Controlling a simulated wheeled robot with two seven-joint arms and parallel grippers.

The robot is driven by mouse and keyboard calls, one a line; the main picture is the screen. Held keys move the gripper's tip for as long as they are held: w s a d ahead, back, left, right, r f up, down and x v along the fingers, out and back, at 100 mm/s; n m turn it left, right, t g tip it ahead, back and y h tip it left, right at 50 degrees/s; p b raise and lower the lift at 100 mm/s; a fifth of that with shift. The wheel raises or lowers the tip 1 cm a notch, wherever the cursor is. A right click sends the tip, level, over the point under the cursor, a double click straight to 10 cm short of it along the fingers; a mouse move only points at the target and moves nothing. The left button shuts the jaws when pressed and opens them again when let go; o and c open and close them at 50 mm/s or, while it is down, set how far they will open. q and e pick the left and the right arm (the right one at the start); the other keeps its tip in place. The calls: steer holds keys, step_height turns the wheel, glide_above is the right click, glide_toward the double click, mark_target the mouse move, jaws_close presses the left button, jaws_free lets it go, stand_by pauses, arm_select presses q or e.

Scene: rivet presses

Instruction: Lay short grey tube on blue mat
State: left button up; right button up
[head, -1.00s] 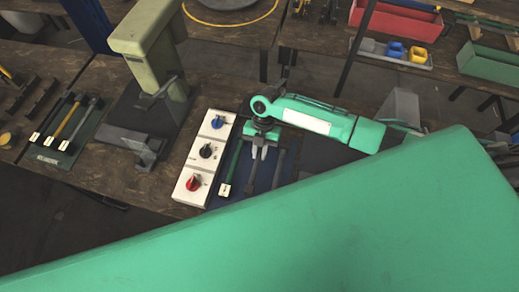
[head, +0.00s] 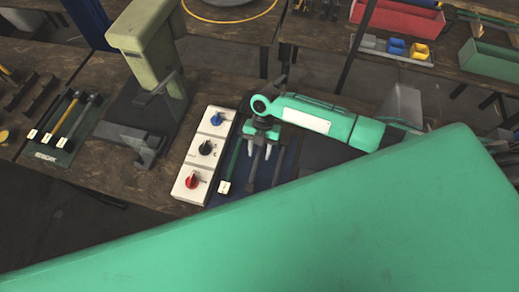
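The blue mat (head: 266,177) lies on the bench, partly hidden by my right arm above and by my large green part in front. A short grey tube (head: 254,169) lies on the mat, between a green tool with a white tag (head: 231,168) and another dark grey bar (head: 278,166). My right gripper (head: 258,153) points down over the tube. Its two pale fingers are apart, one on each side of the tube, with gaps. The tube's far end is hidden under the gripper. My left gripper is not in view.
A white control box (head: 204,152) with blue, black and red knobs stands just left of the mat. A pale green press (head: 150,50) stands farther left. A dark green mat (head: 53,152) with several hammer-like tools lies at the far left.

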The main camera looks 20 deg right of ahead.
steer(key=p+v, duration=0.7)
steer(key=v, duration=0.7)
steer(key=shift+f, duration=0.1)
